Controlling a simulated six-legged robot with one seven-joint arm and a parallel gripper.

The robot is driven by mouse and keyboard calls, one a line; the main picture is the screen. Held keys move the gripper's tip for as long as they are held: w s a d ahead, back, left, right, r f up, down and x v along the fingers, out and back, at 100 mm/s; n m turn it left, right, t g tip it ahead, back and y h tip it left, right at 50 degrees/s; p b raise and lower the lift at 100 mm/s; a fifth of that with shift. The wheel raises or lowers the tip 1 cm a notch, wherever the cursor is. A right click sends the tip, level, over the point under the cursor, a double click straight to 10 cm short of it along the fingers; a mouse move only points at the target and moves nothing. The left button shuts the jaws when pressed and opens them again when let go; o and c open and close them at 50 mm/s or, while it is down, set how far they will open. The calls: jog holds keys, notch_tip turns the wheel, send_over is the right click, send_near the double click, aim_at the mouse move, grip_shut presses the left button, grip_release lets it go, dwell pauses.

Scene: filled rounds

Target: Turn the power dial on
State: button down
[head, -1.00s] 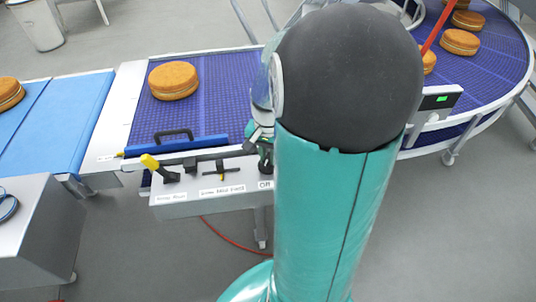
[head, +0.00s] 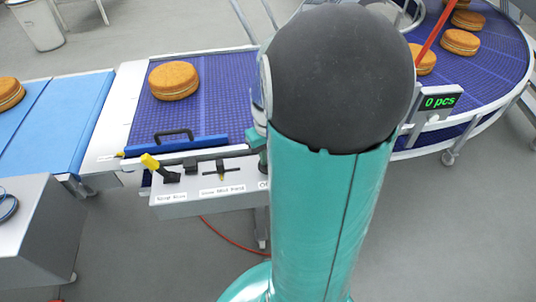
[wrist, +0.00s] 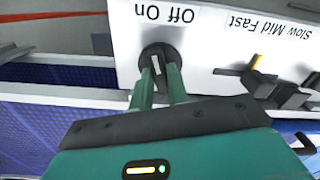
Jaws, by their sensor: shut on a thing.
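The power dial (wrist: 155,58) is a round black knob with a white mark, on the light grey control box (head: 210,203), below the printed Off and On words, which appear upside down in the wrist view. The mark's upper end tilts slightly left, toward the On word. My gripper (wrist: 160,77) has its two green fingers closed on the dial, one on each side. In the head view my arm hides the dial and gripper. The counter display (head: 440,102) is lit and reads 0 pcs in green.
The speed lever (head: 221,171) and a yellow-handled lever (head: 158,167) stand on the box beside the dial. A blue bar with a black handle (head: 175,144) lies behind them. Round cakes (head: 173,81) sit on the blue conveyor (head: 222,75).

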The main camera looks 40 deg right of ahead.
jog(key=shift+n, duration=1.1)
jog(key=c, duration=1.4)
grip_release()
jog(key=shift+o, duration=0.2)
notch_tip(320, 180, up, 14)
jog(key=shift+a, duration=0.1)
